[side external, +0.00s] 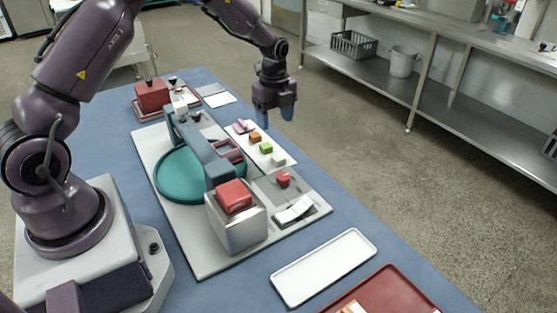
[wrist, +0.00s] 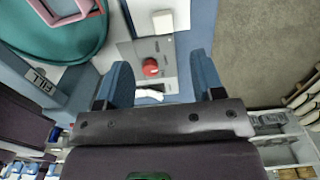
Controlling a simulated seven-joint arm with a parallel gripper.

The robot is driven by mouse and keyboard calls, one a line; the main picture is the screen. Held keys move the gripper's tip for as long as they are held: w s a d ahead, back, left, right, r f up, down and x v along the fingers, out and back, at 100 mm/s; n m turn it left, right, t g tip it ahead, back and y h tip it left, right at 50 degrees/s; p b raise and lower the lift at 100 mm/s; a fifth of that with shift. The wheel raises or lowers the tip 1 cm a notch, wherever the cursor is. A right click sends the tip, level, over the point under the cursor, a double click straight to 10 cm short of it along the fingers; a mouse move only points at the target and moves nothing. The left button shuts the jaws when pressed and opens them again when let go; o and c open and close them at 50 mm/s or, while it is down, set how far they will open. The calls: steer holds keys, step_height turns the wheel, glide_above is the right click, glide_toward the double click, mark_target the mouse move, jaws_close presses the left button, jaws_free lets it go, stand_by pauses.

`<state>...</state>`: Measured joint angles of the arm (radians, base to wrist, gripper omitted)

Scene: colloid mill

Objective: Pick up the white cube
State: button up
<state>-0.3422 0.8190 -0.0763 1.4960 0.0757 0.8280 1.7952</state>
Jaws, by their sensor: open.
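The white cube (side external: 278,160) sits at the near end of a row of small blocks on a white strip-shaped tray (side external: 290,166). It also shows near the top of the wrist view (wrist: 162,22). My gripper (side external: 275,116) is open and empty, with its blue fingers pointing down, raised above the table near its right edge. In the wrist view, the gripper's fingers (wrist: 162,78) frame the mill's control panel, and the cube lies beyond the fingertips, not between them.
Green (side external: 266,148) and orange (side external: 254,137) blocks stand beside the cube. The mill has a teal bowl (side external: 186,172), a grey housing with a red top (side external: 234,194) and a red knob (side external: 283,180). An empty white tray (side external: 325,266) and a red tray (side external: 385,291) lie nearer.

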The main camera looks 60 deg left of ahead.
glide_above(277, 156)
steer(key=f, duration=0.6)
steer(key=shift+s+a+f, duration=0.15)
steer(key=shift+a, duration=0.1)
steer(key=shift+w+d+f, duration=0.1)
steer(key=shift+f, duration=1.25)
steer(key=shift+w+d+f, duration=0.1)
steer(key=shift+f, duration=1.2)
steer(key=c, duration=1)
